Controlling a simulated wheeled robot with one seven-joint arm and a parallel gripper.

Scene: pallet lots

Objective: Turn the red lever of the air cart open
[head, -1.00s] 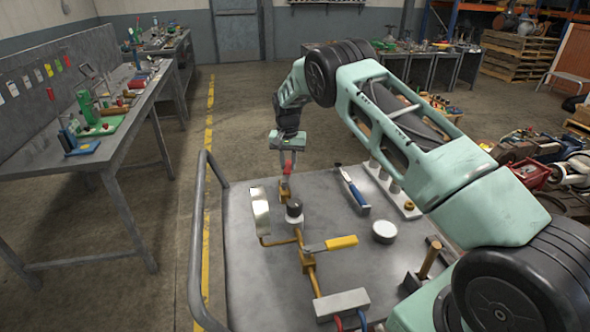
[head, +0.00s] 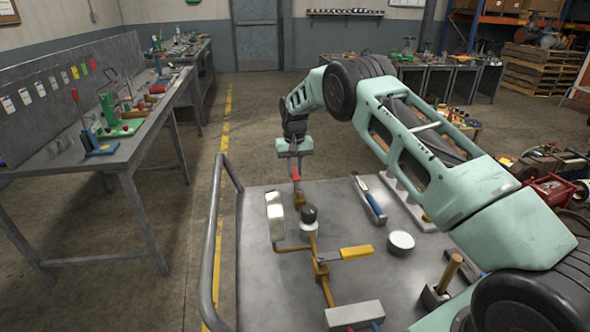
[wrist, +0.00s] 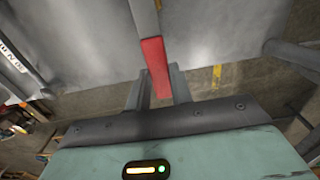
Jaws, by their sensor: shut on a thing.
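The red lever (head: 295,178) stands at the far end of a brass pipe run on the cart's grey steel top (head: 265,285). My gripper (head: 295,170) hangs over it from above, its jaws closed around the lever's red grip. In the wrist view the red grip (wrist: 155,66) runs between the two fingers (wrist: 157,88), and its bare metal part extends away from them. The brass valve body (head: 300,199) sits below the lever. A second lever with a yellow grip (head: 356,252) lies across the pipe nearer to me.
A blue-handled tool (head: 372,205), a white round tin (head: 400,241) and a wooden-handled tool (head: 449,272) are on the right. A rail (head: 211,240) edges the cart's left side.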

